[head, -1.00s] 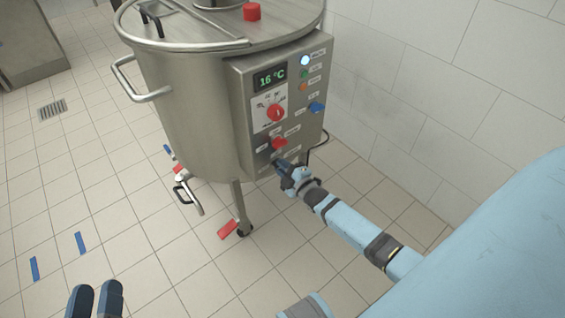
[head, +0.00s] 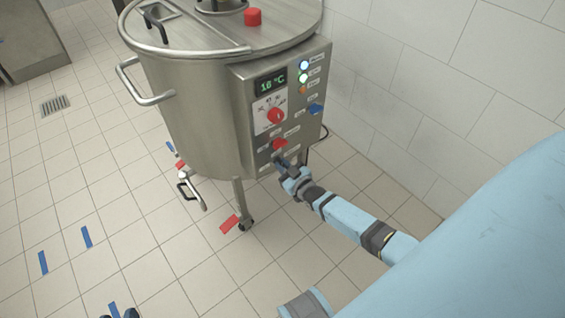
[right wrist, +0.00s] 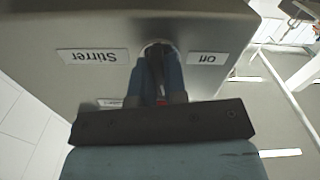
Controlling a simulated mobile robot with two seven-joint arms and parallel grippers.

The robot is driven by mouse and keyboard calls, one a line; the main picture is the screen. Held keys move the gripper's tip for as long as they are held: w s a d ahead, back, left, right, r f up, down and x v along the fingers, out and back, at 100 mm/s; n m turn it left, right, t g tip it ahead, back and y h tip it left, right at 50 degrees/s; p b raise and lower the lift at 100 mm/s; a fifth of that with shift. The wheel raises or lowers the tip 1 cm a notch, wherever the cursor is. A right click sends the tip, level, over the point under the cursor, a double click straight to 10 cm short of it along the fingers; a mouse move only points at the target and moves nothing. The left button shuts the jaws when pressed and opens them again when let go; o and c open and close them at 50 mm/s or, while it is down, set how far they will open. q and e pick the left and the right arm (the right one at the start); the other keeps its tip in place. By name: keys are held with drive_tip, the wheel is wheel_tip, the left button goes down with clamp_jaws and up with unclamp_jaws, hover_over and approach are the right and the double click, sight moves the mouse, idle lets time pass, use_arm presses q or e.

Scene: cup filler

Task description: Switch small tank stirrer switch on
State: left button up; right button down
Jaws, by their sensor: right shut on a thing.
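The small tank (head: 195,100) is a steel vessel on legs with a control box (head: 240,110) on its side. My right gripper (head: 281,160) is at the lower part of the box, just below a red knob (head: 279,144). In the right wrist view its fingers (right wrist: 158,62) are shut on the stirrer switch (right wrist: 157,45), between upside-down labels reading "Stirrer" (right wrist: 93,56) and "Off" (right wrist: 208,58). The fingers hide most of the switch, so its setting cannot be told. Only the tips of my left gripper (head: 122,314) show at the bottom edge of the head view.
The box also has a 16 °C display (head: 271,85), a red dial (head: 275,115), a blue switch (head: 316,109) and indicator lights (head: 304,78). A tap (head: 190,190) and a wheeled leg (head: 242,210) are below the tank. Tiled floor at left is mostly clear.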

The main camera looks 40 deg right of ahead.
use_arm(q)
drive_tip(key=shift+s+a+f, duration=0.2)
drive_tip(key=shift+s+f, duration=0.15)
drive_tip(key=shift+f, duration=0.3)
use_arm(e)
drive_tip(key=shift+m, duration=1.1)
drive_tip(key=c, duration=1.2)
unclamp_jaws()
use_arm(q)
drive_tip(key=shift+r, duration=0.1)
use_arm(e)
drive_tip(key=shift+o, duration=0.2)
drive_tip(key=shift+s, duration=0.15)
use_arm(q)
drive_tip(key=p, duration=0.3)
drive_tip(key=shift+s+a+g+y, duration=0.1)
drive_tip(key=shift+a+g+y, duration=0.25)
drive_tip(key=shift+g+y, duration=0.05)
use_arm(e)
drive_tip(key=s+d, duration=0.1)
drive_tip(key=s, duration=1.2)
drive_tip(key=shift+s, duration=0.3)
